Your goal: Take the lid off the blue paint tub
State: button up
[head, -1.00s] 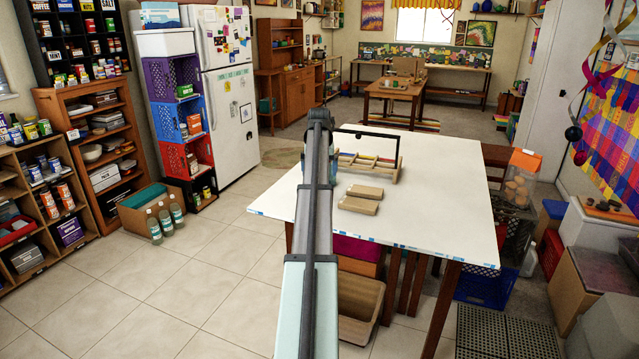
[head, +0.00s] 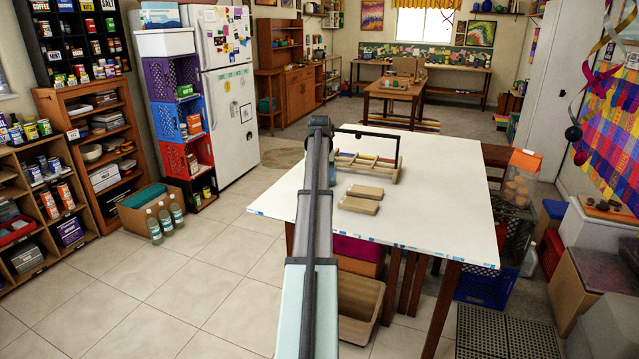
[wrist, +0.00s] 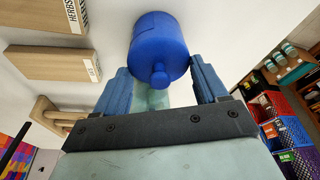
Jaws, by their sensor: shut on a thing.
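The blue paint tub (wrist: 158,32) shows in the wrist view as a blue cylinder over the white table. My gripper (wrist: 160,66) has one blue finger on each side of this end and is shut on the lid. The finger contact is partly hidden, and I cannot tell whether the lid is seated or loose. In the head view my arm hides most of the gripper and tub.
The white table (head: 440,190) has free room on its right. Two tan blocks (head: 360,206) with labels lie right of my arm; they also show in the wrist view (wrist: 50,63). A wooden rack (head: 372,163) and a black frame stand behind them.

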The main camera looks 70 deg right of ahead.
jog(key=shift+c, duration=0.3)
notch_tip(320, 180, up, 9)
jog(key=shift+a+r, duration=0.2)
jog(key=a+f, duration=0.4)
jog(key=a, duration=0.7)
jog(key=shift+n, duration=0.4)
jog(key=x, duration=0.3)
jog(key=a+x, duration=0.1)
jog(key=x, duration=0.1)
jog(key=shift+w+f, duration=0.1)
jog(key=shift+f, duration=0.4)
jog(key=shift+s+a+x, duration=0.1)
jog(key=shift+a+x, duration=0.1)
jog(key=shift+x, duration=0.75)
jog(key=shift+s+a+x, duration=0.1)
jog(key=shift+a+x, duration=0.1)
jog(key=shift+x, duration=0.8)
jog(key=shift+f, duration=0.3)
jog(key=o, duration=1)
jog(key=shift+r, duration=0.1)
